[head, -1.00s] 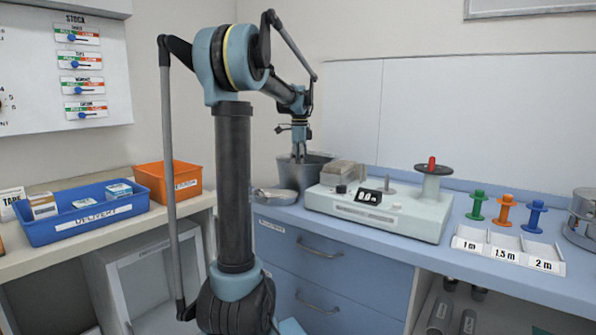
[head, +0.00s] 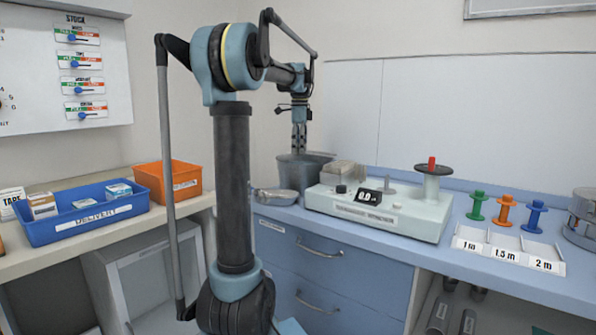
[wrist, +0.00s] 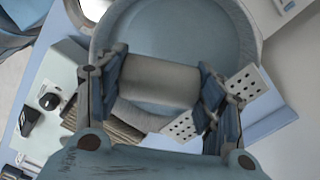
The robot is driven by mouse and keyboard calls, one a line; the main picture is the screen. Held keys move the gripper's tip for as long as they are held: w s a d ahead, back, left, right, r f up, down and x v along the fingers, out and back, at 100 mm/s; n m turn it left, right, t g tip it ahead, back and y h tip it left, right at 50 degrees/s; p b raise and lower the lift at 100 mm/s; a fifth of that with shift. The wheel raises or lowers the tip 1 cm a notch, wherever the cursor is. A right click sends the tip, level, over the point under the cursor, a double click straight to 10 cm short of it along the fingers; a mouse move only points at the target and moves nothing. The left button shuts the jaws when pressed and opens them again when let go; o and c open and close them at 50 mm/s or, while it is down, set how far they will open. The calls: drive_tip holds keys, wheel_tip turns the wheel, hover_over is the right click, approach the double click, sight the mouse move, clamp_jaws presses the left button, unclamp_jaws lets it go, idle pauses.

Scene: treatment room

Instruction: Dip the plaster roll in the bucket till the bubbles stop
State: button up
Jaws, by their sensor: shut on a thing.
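My gripper (wrist: 160,95) is shut on the plaster roll (wrist: 160,82), a pale grey cylinder lying crosswise between the two fingers in the wrist view. Behind the roll is the grey bucket (wrist: 248,22), with smooth bluish water (wrist: 190,40) in it. The roll overlaps the water in this view; I cannot tell whether it touches the surface. No bubbles show. In the head view my gripper (head: 299,150) points down over the bucket (head: 292,178) at the back of the blue counter. The roll cannot be made out there.
Right of the bucket stands a white machine (head: 385,212) with a display and a red-topped spool. A metal dish (head: 275,196) is at the bucket's front left. Green, orange and blue spools (head: 505,210) stand farther right. A blue delivery tray (head: 85,222) and orange bin (head: 185,180) are left.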

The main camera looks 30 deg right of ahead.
drive_tip(key=shift+r, duration=2.8)
